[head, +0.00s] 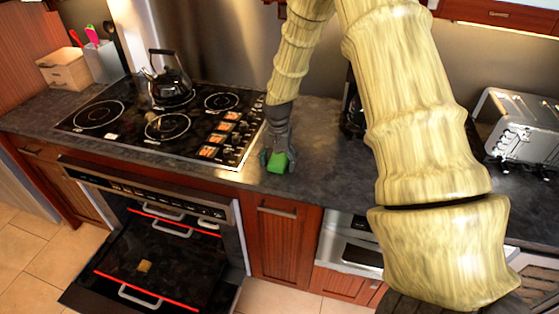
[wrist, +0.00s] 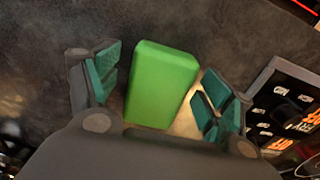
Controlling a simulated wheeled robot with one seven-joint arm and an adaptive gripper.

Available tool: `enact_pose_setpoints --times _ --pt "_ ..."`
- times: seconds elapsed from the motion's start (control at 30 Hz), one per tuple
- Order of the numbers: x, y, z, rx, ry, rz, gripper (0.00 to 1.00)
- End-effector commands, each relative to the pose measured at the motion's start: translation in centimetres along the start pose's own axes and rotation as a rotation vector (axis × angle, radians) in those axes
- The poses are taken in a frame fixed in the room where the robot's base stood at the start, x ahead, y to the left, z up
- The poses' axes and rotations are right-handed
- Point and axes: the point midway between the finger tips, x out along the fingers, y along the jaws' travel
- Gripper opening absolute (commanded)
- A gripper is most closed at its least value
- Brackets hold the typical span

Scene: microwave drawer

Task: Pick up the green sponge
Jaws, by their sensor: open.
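The green sponge (head: 279,162) is a bright green block on the dark counter, just right of the cooktop. In the wrist view the sponge (wrist: 161,84) lies between the two fingers, with gaps visible at both sides. My gripper (head: 277,158) is open, pointing down over the sponge. Its teal-padded fingers (wrist: 157,91) stand either side of the sponge. The near end of the sponge is partly hidden by the gripper body in the wrist view.
The black cooktop (head: 165,124) with a kettle (head: 170,80) is left of the sponge. Below it the oven door (head: 150,262) hangs open. A toaster (head: 517,128) stands far right. Bare counter (head: 318,150) lies right of the sponge. My arm hides part of the counter.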

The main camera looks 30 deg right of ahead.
Motion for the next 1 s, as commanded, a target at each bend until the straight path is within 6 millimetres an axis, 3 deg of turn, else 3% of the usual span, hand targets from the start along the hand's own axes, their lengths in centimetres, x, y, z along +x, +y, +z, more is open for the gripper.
enact_pose_setpoints --times 0.07,0.27,0.7,1.0 --pt "0.0 0.0 0.0 0.0 0.0 0.0 0.77" --pt "0.0 0.0 0.0 0.0 0.0 0.0 0.42" --pt "-0.2 0.0 0.0 0.0 0.0 0.0 0.4" --pt "-2.3 -0.1 -0.1 0.0 0.003 0.0 0.4"
